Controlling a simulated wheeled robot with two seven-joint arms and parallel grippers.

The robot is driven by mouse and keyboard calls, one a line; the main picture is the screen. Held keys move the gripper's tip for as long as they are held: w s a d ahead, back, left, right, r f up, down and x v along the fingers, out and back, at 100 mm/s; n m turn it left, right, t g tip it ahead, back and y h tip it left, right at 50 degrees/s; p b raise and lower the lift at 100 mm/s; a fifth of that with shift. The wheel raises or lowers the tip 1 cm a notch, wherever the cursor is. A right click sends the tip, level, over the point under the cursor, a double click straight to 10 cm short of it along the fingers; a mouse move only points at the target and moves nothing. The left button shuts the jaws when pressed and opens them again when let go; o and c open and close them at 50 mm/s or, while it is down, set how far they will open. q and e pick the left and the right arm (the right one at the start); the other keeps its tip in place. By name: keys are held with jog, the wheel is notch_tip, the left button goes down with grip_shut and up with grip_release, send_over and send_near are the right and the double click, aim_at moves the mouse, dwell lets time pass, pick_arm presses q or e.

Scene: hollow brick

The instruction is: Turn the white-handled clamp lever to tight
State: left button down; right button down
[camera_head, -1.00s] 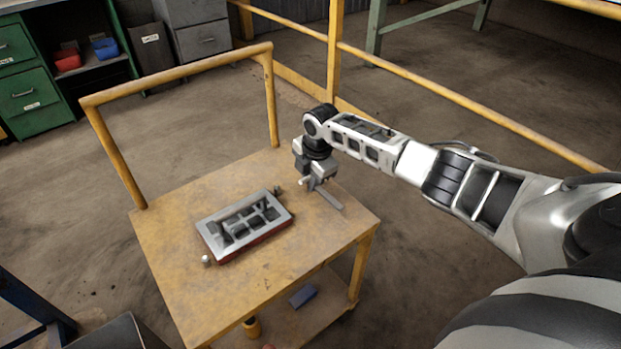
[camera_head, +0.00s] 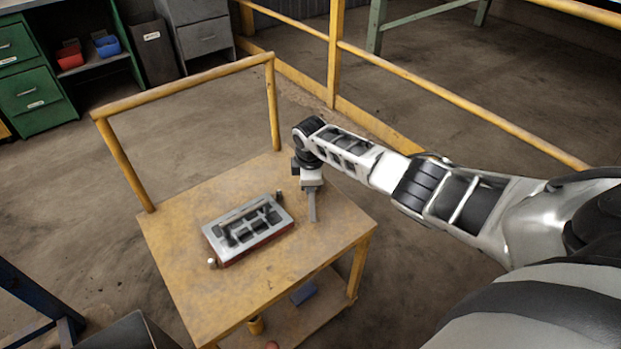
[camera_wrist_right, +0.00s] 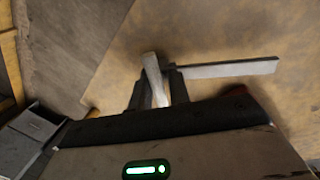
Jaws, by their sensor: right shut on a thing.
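My right gripper (camera_head: 311,187) is low over the far right part of the yellow cart top, beside the mould. In the right wrist view its dark fingers (camera_wrist_right: 154,88) are shut on a short white piece, which looks like the white handle (camera_wrist_right: 152,70) of the clamp lever. A long pale bar (camera_wrist_right: 230,69) runs to the right from the fingers there. In the head view this bar (camera_head: 313,208) points toward the cart's near side. The gripper hides the lever's pivot, and I cannot tell how the bar joins the handle. My left gripper is not in view.
A grey mould (camera_head: 214,234) with dark cells and a reddish side lies on the cart top (camera_head: 180,285), left of the gripper. Small knobs stand at its near-left (camera_head: 212,263) and far-right (camera_head: 279,195) corners. A yellow rail (camera_head: 185,87) rises at the cart's far side.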

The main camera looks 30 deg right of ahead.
jog(key=m, duration=0.4)
jog(key=shift+a+f+m+g+h, duration=0.1)
jog(key=shift+a+m+g+h, duration=0.05)
jog(key=shift+m+g+h, duration=0.2)
jog(key=m, duration=0.3)
jog(key=shift+f+m+g, duration=0.1)
jog(key=shift+m+g, duration=0.15)
pick_arm(q)
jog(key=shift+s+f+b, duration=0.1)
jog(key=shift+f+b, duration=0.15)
jog(key=shift+b, duration=0.15)
pick_arm(e)
jog(key=shift+m, duration=1.2)
jog(key=shift+g, duration=0.3)
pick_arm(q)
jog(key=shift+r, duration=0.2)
pick_arm(e)
jog(key=c, duration=1.4)
grip_release()
jog(key=shift+w, duration=0.1)
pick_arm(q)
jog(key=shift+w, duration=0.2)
pick_arm(e)
jog(key=shift+o, duration=0.2)
jog(key=shift+r, duration=0.25)
